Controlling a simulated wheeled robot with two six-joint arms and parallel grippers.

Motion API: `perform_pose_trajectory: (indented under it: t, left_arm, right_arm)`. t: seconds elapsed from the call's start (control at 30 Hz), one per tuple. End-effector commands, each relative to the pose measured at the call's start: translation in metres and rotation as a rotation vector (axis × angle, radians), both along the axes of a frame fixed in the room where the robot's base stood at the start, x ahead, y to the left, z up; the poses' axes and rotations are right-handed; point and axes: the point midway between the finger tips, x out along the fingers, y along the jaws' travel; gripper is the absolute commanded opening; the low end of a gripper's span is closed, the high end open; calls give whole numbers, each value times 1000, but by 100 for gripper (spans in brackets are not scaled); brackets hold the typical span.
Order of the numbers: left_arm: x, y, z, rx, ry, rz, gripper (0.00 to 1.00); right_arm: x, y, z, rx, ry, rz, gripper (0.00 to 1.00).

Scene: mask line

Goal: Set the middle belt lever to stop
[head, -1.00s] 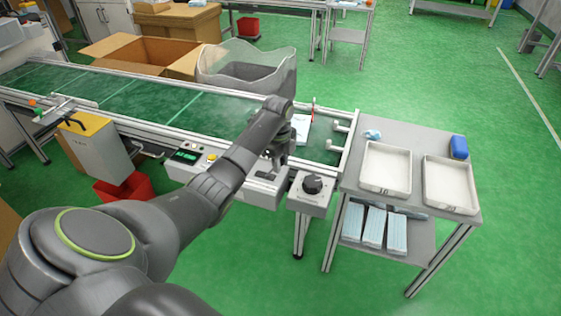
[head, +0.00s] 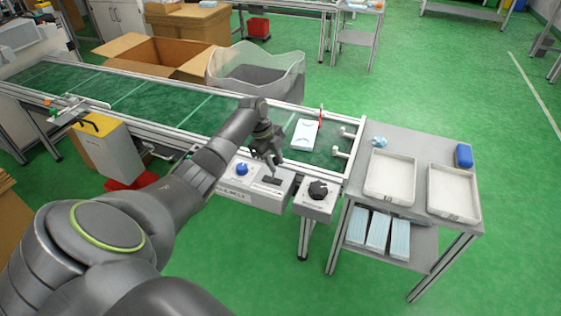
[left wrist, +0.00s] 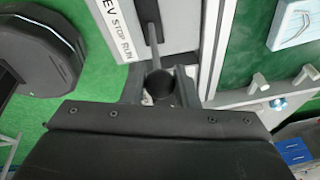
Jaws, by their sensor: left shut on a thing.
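The middle belt lever has a black ball knob (left wrist: 160,87) on a grey stem, seen in the left wrist view. My left gripper (head: 274,165) reaches down over the control box (head: 254,195) at the belt's front edge. Its fingers stand on both sides of the ball and are shut on it. A label (left wrist: 114,30) beside the lever shows part of "REV", then "STOP" and "RUN". In the head view the gripper hides the lever, and I cannot tell its exact setting. My right gripper is not in view.
A blue knob (head: 242,169) sits left of the gripper and a black dial (head: 318,189) right of it. The green belt (head: 180,107) runs behind, with a white mask packet (head: 303,134) on it. A grey table with two trays (head: 390,176) stands at right.

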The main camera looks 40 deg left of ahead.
Motion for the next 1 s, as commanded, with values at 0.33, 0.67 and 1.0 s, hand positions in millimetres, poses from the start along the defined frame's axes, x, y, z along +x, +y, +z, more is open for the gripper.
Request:
perform_pose_trajectory:
  t: [0.33,0.67,1.0]
  left_arm:
    - [-2,13,1,13,0,6,0]
    - [-3,14,1,15,1,6,0]
    - [-2,11,1,9,0,3,47]
  right_arm:
    - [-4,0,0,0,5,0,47]
    - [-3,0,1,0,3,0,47]
    - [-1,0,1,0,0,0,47]
